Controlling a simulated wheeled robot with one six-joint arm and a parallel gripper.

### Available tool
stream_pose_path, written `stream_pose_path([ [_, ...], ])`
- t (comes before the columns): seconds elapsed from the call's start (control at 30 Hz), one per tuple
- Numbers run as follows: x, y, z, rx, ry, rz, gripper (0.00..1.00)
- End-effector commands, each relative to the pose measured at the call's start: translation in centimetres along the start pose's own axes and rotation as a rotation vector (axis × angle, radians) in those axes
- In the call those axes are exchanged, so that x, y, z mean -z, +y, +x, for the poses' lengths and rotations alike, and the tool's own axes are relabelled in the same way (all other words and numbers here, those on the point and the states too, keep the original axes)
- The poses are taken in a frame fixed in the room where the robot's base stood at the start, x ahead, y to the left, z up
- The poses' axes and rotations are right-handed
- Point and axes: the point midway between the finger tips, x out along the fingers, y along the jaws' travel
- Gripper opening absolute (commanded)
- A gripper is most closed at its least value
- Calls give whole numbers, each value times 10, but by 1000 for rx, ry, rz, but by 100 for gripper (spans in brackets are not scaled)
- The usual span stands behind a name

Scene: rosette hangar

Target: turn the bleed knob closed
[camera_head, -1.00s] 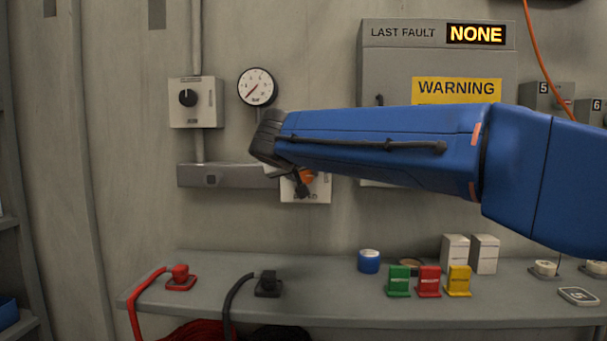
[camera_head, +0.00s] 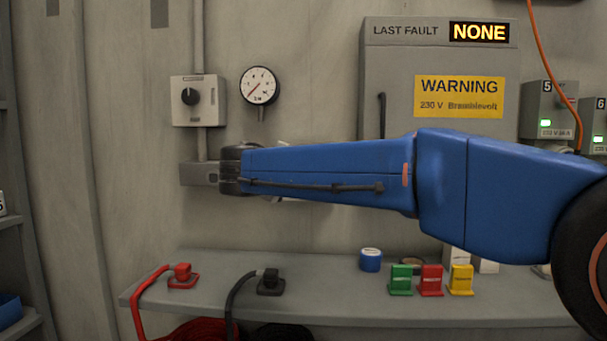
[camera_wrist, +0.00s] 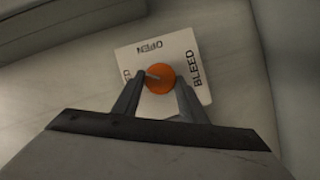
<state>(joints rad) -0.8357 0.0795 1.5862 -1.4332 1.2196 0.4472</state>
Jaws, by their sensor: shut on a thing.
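The orange bleed knob (camera_wrist: 159,78) sits on a white plate (camera_wrist: 183,50) in the wrist view. The plate reads OPEN, upside down, and BLEED along its right side; lettering on its left is mostly hidden by a finger. A grey pointer mark on the knob points left and slightly up. My gripper (camera_wrist: 160,81) has one finger on each side of the knob and is shut on it. In the head view my blue arm hides the knob, nearly all of its plate and my fingers.
A pressure gauge (camera_head: 260,86) and a black rotary switch (camera_head: 190,96) are on the wall above. A grey cabinet (camera_head: 397,60) with a warning label stands to the right. The shelf (camera_head: 330,300) below bears red and black plugs, coloured blocks and a blue roll.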

Motion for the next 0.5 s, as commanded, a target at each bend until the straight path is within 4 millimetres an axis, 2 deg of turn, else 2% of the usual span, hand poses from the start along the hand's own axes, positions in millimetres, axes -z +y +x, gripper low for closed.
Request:
stream_pose_path([
  [0.5, -1, -7, 1, -170, 1, -415, 16],
])
